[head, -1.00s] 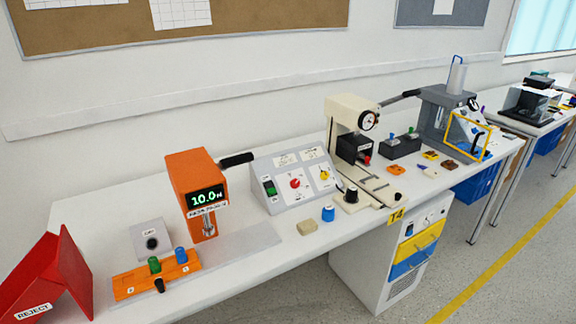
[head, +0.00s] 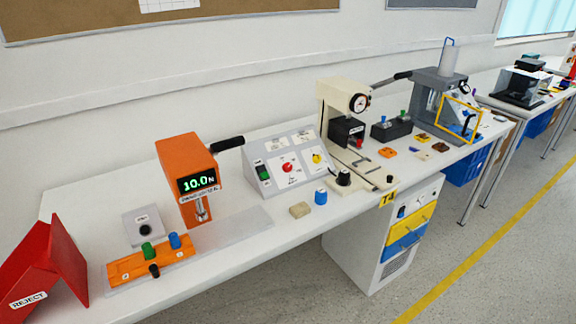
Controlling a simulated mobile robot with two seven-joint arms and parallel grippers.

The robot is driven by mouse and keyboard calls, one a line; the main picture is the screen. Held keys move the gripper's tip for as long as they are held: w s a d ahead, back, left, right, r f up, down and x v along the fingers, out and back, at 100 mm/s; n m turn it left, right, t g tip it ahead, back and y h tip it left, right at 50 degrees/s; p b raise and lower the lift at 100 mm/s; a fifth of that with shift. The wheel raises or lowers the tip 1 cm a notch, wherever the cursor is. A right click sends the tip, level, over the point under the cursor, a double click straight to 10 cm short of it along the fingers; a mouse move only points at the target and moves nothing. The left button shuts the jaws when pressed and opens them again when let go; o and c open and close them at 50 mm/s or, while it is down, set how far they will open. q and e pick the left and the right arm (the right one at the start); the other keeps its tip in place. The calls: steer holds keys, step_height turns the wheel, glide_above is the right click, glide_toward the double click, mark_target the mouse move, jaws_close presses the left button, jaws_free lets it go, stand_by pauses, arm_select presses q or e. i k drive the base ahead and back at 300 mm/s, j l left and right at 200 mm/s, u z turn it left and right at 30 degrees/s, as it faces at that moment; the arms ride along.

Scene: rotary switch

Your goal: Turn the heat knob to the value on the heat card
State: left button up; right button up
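A grey sloped control panel (head: 261,168) stands on the long white bench, in the middle of the head view. It carries a red knob (head: 288,168) and a yellow knob (head: 317,158) on white dials, with a green switch (head: 264,174) at its left. Small white cards (head: 277,145) are fixed above the dials. Their print is too small to read, so I cannot tell which knob or card is the heat one. Neither of my grippers is in view.
An orange press (head: 183,163) reading 10.0 N stands left of the panel, a cream press (head: 336,100) right of it. A blue knob (head: 320,197), a beige block (head: 300,210) and a black knob (head: 343,177) lie in front. A red REJECT bin (head: 42,262) stands far left.

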mark_target(287, 167)
steer(key=i+l, duration=0.15)
steer(key=l, duration=0.25)
steer(key=i+l, duration=0.15)
steer(key=l, duration=0.25)
steer(key=i+l, duration=0.2)
steer(key=l, duration=0.2)
